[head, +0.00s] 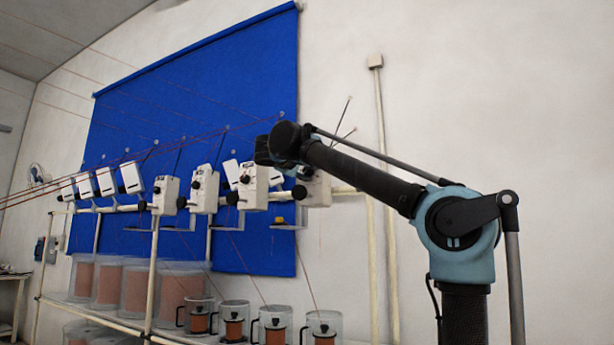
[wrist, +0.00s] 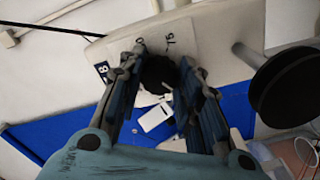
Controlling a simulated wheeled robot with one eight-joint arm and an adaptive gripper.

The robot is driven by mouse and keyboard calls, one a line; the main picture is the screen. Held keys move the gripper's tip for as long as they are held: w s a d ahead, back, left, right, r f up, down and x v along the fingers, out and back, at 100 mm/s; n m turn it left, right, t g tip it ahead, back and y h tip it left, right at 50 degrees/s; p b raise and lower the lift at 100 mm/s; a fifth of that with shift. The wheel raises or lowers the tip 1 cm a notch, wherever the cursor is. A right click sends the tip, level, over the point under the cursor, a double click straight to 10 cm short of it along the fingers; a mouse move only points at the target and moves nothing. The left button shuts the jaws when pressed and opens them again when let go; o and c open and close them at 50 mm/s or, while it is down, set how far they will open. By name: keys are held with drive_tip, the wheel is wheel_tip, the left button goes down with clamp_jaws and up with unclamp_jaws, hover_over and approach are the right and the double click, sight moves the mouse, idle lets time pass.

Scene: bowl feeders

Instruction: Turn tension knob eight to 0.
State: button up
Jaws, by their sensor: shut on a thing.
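Tension knob eight is a dark round knob (wrist: 158,73) on the face of a white tensioner box, seen in the wrist view beside a small label reading 8 (wrist: 101,69). My gripper (wrist: 158,66) is shut on this knob, one finger on each side. Printed marks 0 (wrist: 139,40) and 16 (wrist: 170,38) show just above the knob. The knob's pointer cannot be made out. In the head view my arm reaches left to the rightmost white box (head: 317,188), and the gripper's end hides part of it.
A black wheel (wrist: 287,88) on a post stands right of the knob in the wrist view. More white tensioner boxes (head: 205,189) line the rail to the left. Thin red threads cross the head view. Clear pots with copper-coloured spools (head: 322,327) stand below.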

idle(0.4)
drive_tip(key=o, duration=1)
drive_tip(key=shift+a, duration=0.1)
drive_tip(key=shift+o, duration=0.2)
drive_tip(key=v, duration=1.1)
drive_tip(key=shift+s+a, duration=0.15)
drive_tip(key=shift+s, duration=0.2)
drive_tip(key=shift+f, duration=0.1)
